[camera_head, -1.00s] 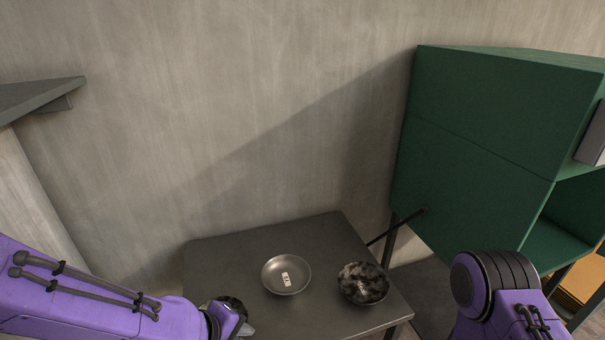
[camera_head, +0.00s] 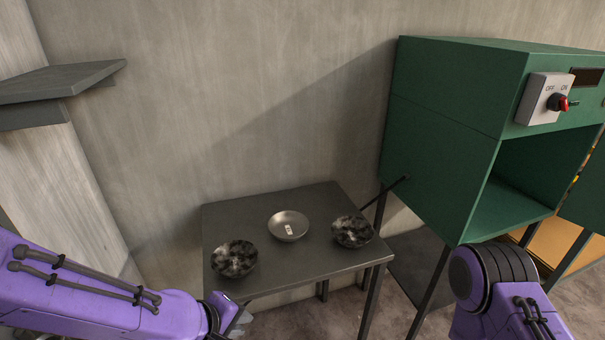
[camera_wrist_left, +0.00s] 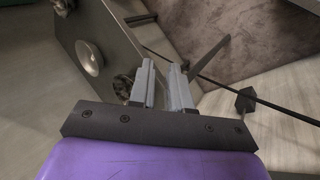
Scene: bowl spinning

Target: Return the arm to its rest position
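My left arm comes in from the lower left, with its gripper (camera_head: 238,322) off the table's front left corner. In the left wrist view the left gripper's two grey fingers (camera_wrist_left: 162,88) stand apart with nothing between them. A blotchy black-and-white bowl (camera_head: 234,259) sits at the table's front left, apart from the gripper. A plain metal bowl (camera_head: 288,226) with a small white label sits in the middle, and another blotchy bowl (camera_head: 352,231) sits at the right. My right arm (camera_head: 495,285) shows at the lower right; its gripper is out of frame.
The dark grey table (camera_head: 300,267) stands against a plain wall. A green cabinet (camera_head: 450,130) with an open compartment and a control box (camera_head: 545,97) with a red knob stands at the right. A grey shelf (camera_head: 60,82) juts out at the left.

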